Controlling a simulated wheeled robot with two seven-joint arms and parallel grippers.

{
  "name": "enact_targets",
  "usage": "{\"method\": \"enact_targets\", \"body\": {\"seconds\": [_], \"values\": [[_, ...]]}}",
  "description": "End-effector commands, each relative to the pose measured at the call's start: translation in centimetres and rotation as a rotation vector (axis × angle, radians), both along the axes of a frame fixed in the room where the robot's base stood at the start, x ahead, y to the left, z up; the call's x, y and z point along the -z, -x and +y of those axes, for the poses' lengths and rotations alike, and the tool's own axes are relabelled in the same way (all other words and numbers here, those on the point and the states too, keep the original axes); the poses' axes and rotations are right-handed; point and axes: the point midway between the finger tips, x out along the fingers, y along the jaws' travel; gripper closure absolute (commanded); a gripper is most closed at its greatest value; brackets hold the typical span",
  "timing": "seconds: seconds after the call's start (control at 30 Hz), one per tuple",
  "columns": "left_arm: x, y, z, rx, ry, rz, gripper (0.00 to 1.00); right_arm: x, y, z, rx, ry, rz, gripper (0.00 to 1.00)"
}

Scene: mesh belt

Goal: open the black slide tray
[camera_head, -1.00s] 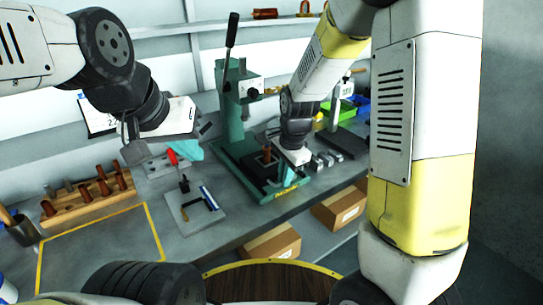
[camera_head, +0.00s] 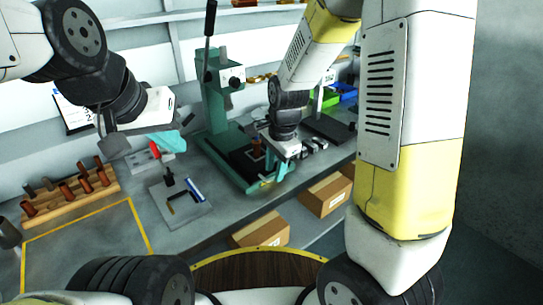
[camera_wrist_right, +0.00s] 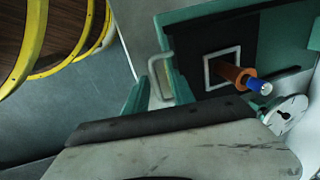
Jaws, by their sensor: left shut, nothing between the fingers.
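The black slide tray (camera_wrist_right: 208,52) lies flat on the green press's base, with a white square outline and a copper-brown post with a blue tip on it. Its pale loop handle (camera_wrist_right: 160,80) sticks out at its edge. The tray also shows in the head view (camera_head: 243,160), partly behind my right gripper (camera_head: 272,182). In the right wrist view my right gripper's teal fingers (camera_wrist_right: 157,92) are at the handle, one either side of it; whether they press on it I cannot tell. My left gripper (camera_head: 166,142) is shut and empty, above the bench left of the press.
The green press (camera_head: 212,95) has a tall lever. A wooden rack of brown pegs (camera_head: 70,195) and a grey plate with small tools (camera_head: 180,205) lie left. Cardboard boxes (camera_head: 326,194) sit below the bench edge. Green and blue bins (camera_head: 325,97) stand behind right.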

Motion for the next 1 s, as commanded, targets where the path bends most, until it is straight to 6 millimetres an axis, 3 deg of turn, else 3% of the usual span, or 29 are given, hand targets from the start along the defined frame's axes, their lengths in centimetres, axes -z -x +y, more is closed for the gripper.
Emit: {"method": "enact_targets", "body": {"seconds": [0.43, 0.87, 1.0], "values": [[0.0, 0.0, 0.0, 0.0, 0.0, 0.0, 1.0, -6.7, 0.9, -0.7, 0.001, -0.003, -0.005, 0.69], [0.0, 0.0, 0.0, 0.0, 0.0, 0.0, 1.0, -7.5, 1.1, -0.8, 0.0, -0.001, -0.003, 0.69], [0.0, 0.0, 0.0, 0.0, 0.0, 0.0, 1.0, -8.8, 1.7, -1.4, -0.054, -0.013, -0.031, 0.69]]}}
